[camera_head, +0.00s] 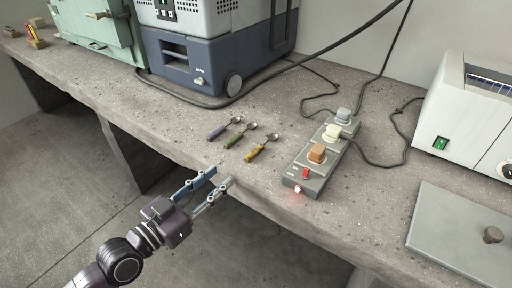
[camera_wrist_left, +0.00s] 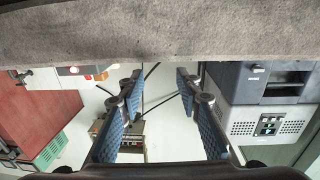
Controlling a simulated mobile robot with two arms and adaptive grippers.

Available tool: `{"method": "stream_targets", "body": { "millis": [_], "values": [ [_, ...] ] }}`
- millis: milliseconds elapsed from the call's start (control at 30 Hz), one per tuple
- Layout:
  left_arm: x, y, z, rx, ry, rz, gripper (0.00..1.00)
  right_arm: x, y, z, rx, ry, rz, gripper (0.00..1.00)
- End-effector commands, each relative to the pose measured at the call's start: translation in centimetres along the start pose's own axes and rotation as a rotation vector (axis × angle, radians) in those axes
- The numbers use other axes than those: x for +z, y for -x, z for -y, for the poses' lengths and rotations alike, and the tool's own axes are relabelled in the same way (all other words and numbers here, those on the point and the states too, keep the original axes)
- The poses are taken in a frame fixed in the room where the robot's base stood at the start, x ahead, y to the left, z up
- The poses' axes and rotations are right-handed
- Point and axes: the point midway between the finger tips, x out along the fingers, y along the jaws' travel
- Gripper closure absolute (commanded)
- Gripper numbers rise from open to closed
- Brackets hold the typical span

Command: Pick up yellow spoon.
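The yellow spoon (camera_head: 256,152) lies on the concrete bench, its bowl pointing away toward the back right. It is the right-hand one of three spoons, beside a green spoon (camera_head: 235,138) and a purple spoon (camera_head: 218,131). My left gripper (camera_head: 220,177) is open and empty at the bench's front edge, in front of the spoons and apart from them. In the left wrist view its two blue-padded fingers (camera_wrist_left: 160,82) stand apart with nothing between them. I cannot make out the spoons in that view. My right gripper is not in view.
A power strip (camera_head: 318,184) with plugs and a lit red light lies right of the spoons. A blue-grey machine (camera_head: 190,66) stands behind with cables. A white device (camera_head: 458,118) and a flat grey plate (camera_head: 460,246) are at right. The bench around the spoons is clear.

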Motion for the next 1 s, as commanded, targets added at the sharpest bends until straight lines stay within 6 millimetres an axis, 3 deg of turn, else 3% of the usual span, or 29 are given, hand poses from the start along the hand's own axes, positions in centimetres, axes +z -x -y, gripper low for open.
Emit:
{"method": "stream_targets", "body": {
  "millis": [400, 733, 1000],
  "values": [
    [-0.3, -5.3, -0.2, 0.002, 0.002, -0.007, 0.68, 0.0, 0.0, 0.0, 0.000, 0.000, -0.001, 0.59],
    [-0.2, -7.4, -0.3, 0.003, 0.000, -0.005, 0.68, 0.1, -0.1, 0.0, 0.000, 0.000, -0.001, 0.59],
    [0.0, -10.8, -0.8, 0.001, 0.000, -0.006, 0.68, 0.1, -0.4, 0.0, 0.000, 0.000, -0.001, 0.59]
  ]
}}
